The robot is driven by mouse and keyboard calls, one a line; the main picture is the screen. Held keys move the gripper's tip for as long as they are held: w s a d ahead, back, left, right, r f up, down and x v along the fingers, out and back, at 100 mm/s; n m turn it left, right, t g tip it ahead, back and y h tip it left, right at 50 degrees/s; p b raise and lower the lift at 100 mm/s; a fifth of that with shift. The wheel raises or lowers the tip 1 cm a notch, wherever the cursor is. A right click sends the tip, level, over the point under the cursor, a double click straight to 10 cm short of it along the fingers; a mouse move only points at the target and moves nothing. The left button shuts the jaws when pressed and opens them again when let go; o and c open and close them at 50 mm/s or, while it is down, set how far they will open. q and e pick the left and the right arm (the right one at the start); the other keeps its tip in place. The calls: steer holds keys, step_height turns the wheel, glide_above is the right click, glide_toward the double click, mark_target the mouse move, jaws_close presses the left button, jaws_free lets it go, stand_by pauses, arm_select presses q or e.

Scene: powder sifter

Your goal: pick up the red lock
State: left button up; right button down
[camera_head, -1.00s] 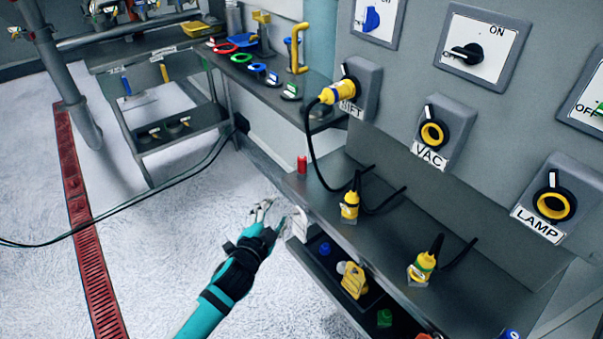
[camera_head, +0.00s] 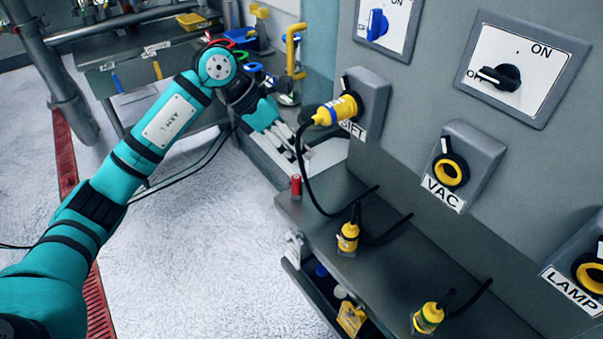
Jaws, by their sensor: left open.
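A small upright red piece (camera_head: 296,187), which looks like the red lock, stands on the left end of the grey shelf (camera_head: 350,215). Its details are too small to make out. My left gripper (camera_head: 297,149) is open and empty, with its fingers pointing down and right. In the picture its fingertips are just above the red piece; I cannot tell the gap in depth. My right gripper is not in view.
Yellow plugs (camera_head: 347,237) with black cables stand on the shelf. A yellow plug (camera_head: 337,109) sits in the SIFT socket on the wall panel. A dark lower tray (camera_head: 318,292) holds blue and yellow items. A back table (camera_head: 160,62) is partly behind my arm.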

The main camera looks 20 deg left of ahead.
arm_select(q)
steer(key=w+a+r+y, duration=0.1)
steer(key=a+y, duration=0.2)
steer(key=a, duration=0.3)
steer(key=p, duration=0.1)
glide_toward(294, 177)
steer(key=x, duration=0.3)
steer(key=p+x, duration=0.1)
steer(key=x, duration=0.1)
steer(key=shift+w+d+f, duration=0.25)
steer(key=shift+w+d, duration=0.05)
steer(key=shift+d+f, duration=0.15)
steer(key=shift+f, duration=0.35)
steer(key=shift+d+f+p, duration=0.1)
steer(key=shift+f+p, duration=0.25)
steer(key=p+x, duration=0.1)
steer(key=x, duration=0.2)
steer(key=shift+f, duration=0.3)
steer(key=shift+d+f, duration=0.1)
steer(key=shift+f, duration=0.25)
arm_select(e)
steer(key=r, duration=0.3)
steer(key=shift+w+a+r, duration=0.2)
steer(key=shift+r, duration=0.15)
